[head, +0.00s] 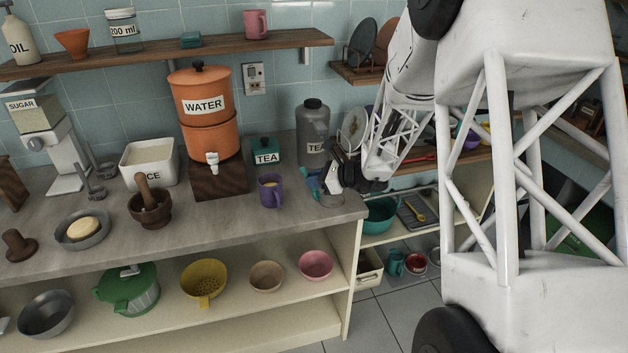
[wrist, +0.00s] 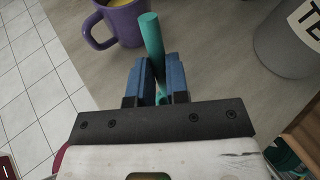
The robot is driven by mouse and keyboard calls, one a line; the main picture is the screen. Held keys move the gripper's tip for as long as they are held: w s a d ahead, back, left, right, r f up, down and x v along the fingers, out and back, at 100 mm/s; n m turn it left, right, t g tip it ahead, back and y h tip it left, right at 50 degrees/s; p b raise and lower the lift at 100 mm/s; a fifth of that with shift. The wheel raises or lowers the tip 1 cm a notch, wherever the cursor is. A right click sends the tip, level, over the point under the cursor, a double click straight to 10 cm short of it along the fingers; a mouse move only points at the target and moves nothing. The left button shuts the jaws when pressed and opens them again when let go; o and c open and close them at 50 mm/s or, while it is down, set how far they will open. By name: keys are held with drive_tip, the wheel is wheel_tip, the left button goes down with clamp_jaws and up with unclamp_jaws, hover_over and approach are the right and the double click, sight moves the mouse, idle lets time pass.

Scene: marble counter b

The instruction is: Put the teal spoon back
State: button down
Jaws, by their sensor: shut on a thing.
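The teal spoon (wrist: 152,42) shows in the wrist view as a round teal rod between the two blue fingers. My gripper (wrist: 160,75) is shut on it, and the rod sticks out past the fingertips toward the purple mug (wrist: 125,20). In the head view my gripper (head: 318,182) is over the right end of the counter, just right of the purple mug (head: 270,190). Only a small teal patch shows at the fingers there. The spoon's bowl end cannot be made out.
A grey jug (head: 313,135) labelled TEA stands behind my gripper, with a teal TEA box (head: 265,151) and the orange water dispenser (head: 205,110) to its left. Past the counter's right end, a lower shelf holds a teal bowl (head: 380,215) and a dark tray (head: 414,212) with a yellow spoon.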

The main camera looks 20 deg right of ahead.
drive_tip(key=shift+f, duration=0.2)
drive_tip(key=c, duration=1.1)
unclamp_jaws()
drive_tip(key=shift+r, duration=0.15)
drive_tip(key=shift+d+r, duration=0.1)
drive_tip(key=shift+d, duration=0.05)
drive_tip(key=v, duration=1.1)
drive_tip(key=shift+s+d, duration=0.25)
drive_tip(key=shift+d, duration=0.05)
drive_tip(key=shift+r, duration=0.1)
